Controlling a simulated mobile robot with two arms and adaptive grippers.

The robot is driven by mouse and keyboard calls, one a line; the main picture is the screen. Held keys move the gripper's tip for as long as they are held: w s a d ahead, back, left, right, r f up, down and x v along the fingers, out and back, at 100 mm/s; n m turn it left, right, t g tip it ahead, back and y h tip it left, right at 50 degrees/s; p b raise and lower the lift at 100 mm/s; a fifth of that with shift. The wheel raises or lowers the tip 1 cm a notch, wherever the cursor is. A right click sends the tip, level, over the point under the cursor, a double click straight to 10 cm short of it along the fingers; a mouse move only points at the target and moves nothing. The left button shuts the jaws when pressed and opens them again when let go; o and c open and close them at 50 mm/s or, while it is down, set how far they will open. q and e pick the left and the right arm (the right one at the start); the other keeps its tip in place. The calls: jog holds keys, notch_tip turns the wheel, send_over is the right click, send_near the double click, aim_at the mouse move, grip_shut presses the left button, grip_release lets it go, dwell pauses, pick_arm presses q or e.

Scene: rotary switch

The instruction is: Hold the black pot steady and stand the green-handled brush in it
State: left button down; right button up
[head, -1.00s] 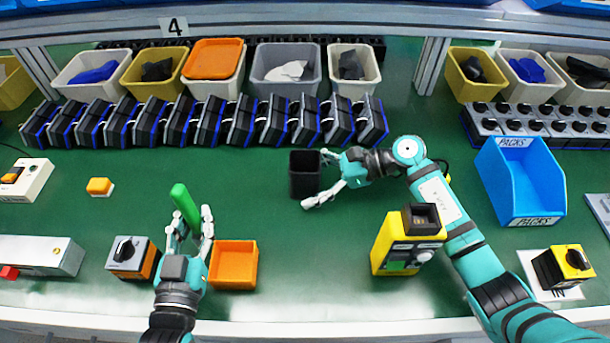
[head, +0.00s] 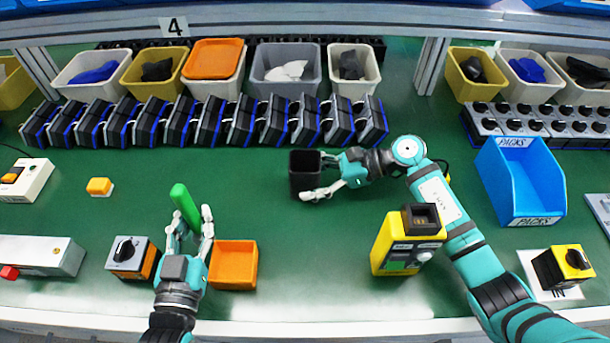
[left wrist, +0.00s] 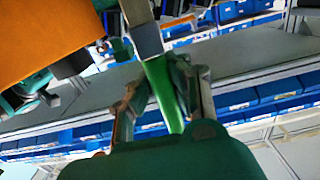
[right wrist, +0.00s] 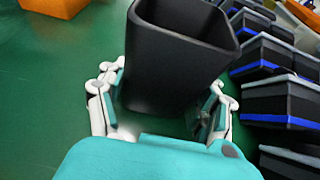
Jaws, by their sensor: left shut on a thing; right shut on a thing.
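The black pot (head: 305,178) stands upright and open-topped on the green bench, near the middle. My right gripper (head: 325,174) is shut on it, one finger on each side. The right wrist view shows the pot (right wrist: 172,65) between the white fingers (right wrist: 165,95). My left gripper (head: 190,228) is shut on the green-handled brush (head: 186,207) and holds it at the front left, well apart from the pot. In the left wrist view the green handle (left wrist: 162,88) runs between the fingers, with a pale grey section above. The bristles cannot be made out.
An orange tray (head: 233,283) lies right of my left gripper. A rotary switch (head: 130,254) sits left of it. A yellow device (head: 398,250) stands before my right arm. A row of dark modules (head: 210,122) lines the back. The bench between brush and pot is clear.

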dwell(0.7)
pick_arm(q)
jog(key=w+d+r+m+h, duration=0.35)
jog(key=w+d+r, duration=0.25)
jog(key=w+d, duration=0.25)
notch_tip(320, 180, up, 10)
jog(key=m+g+h, duration=0.3)
jog(key=h, duration=0.3)
send_over(305, 176)
jog(key=w, duration=0.3)
notch_tip(305, 176, down, 13)
jog(key=shift+w+d, duration=0.15)
jog(key=shift+h, duration=0.25)
jog(key=c, duration=1.2)
grip_release()
